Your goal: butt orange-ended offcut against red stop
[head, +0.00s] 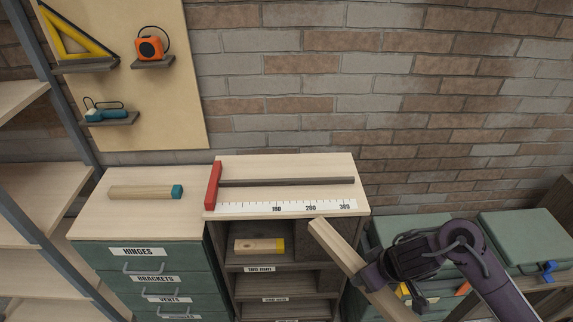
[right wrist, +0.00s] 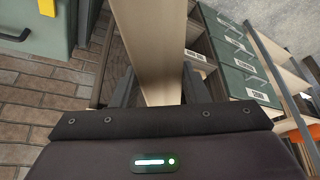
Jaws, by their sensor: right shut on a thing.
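The red stop (head: 213,186) stands at the left end of a measuring bench top (head: 240,168), with a dark fence bar (head: 290,182) and a white scale (head: 290,207) running right from it. My right gripper (head: 368,277) is shut on a long pale wooden offcut (head: 335,246), tilted in front of the bench's right side, apart from the stop. The offcut also shows between the fingers (right wrist: 157,88) in the right wrist view (right wrist: 155,40). Its visible upper end is plain wood; no orange end shows, and its lower end is out of view. My left gripper is not in view.
A teal-ended offcut (head: 145,192) lies on the green drawer cabinet (head: 85,225). A yellow-ended offcut (head: 258,245) lies in a cubby below the bench top. Green cases (head: 520,240) stand at right. The bench top before the fence is clear.

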